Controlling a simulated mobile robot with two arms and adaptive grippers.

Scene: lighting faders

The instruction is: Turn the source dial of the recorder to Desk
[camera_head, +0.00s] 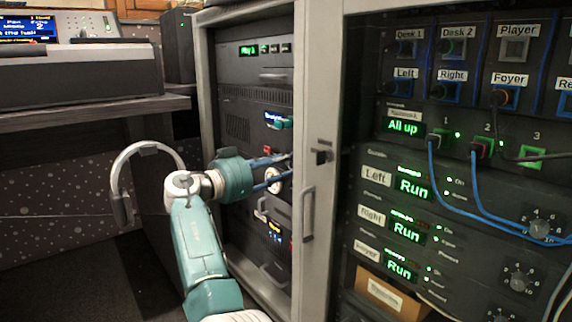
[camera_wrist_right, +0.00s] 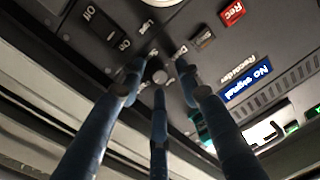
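The recorder's dark panel (camera_wrist_right: 205,62) fills much of the right wrist view. It carries a blue "No signal" display (camera_wrist_right: 247,84), a red Rec button (camera_wrist_right: 232,12) and an Off/On switch (camera_wrist_right: 105,27). My right gripper (camera_wrist_right: 161,70) is at this panel with its blue fingers spread apart, tips among small labels, one starting with "D". The source dial is hidden or cannot be told from the fingertips, so contact is unclear. In the head view my right gripper (camera_head: 278,168) reaches into the left rack from the left. My left gripper is not in view.
The rack's grey frame post (camera_head: 315,150) and a door handle (camera_head: 308,213) stand just right of my right gripper. A patch panel with blue cables (camera_head: 433,180) is farther right. Headphones (camera_head: 122,180) hang at left, below a desk (camera_head: 90,108).

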